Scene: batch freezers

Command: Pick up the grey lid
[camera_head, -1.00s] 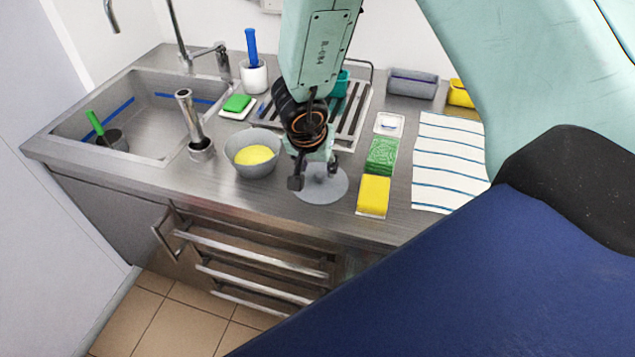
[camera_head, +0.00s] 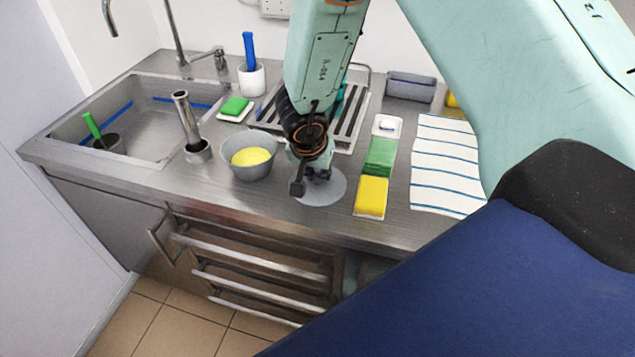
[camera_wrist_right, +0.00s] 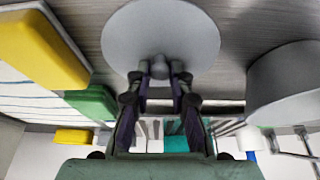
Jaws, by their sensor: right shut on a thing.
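The grey lid (camera_head: 322,190) is a flat round disc on the steel counter, between the grey bowl and the yellow sponge. It also shows in the right wrist view (camera_wrist_right: 160,25), with a small knob at its near side. My right gripper (camera_head: 311,184) is over the lid, pointing down. In the right wrist view its fingers (camera_wrist_right: 160,72) are closed around the knob. In the head view the gripper hides part of the lid, and I cannot tell whether the lid touches the counter. My left gripper is not in view.
Left of the lid stands the grey bowl (camera_head: 248,167) with yellow contents. Right of it are a yellow sponge (camera_head: 371,196), a green sponge (camera_head: 380,156) and a striped cloth (camera_head: 444,170). A drying rack (camera_head: 347,138) is behind. The sink (camera_head: 130,120) is far left.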

